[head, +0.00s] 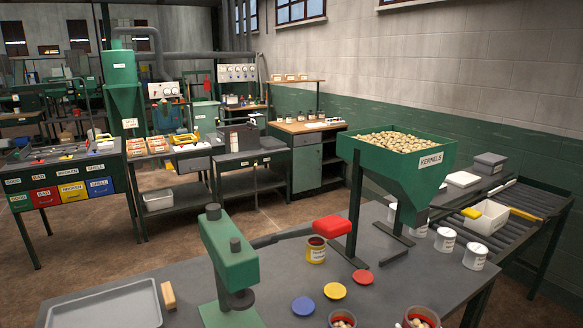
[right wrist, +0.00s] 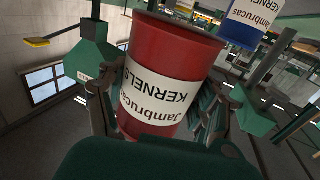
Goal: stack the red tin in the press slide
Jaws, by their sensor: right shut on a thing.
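The red tin (right wrist: 172,65), labelled "Jambrucas KERNELS", fills the middle of the right wrist view, where its label reads upside down. My right gripper (right wrist: 165,98) is shut on it, with a finger on each side. In the head view a red tin (head: 422,317) with kernels in its open top is cut by the bottom edge; no gripper shows there. The green press (head: 228,258) stands left of it, with a dark round plate at its lower front and a red-handled lever (head: 332,227). I cannot make out a slide. My left gripper is not in view.
An open tin (head: 342,320) with kernels is left of the red one. Blue (head: 303,306), yellow (head: 335,291) and red (head: 363,277) lids lie behind. A yellow tin (head: 317,250) stands near the kernel hopper (head: 400,160). A grey tray (head: 105,306) is left of the press.

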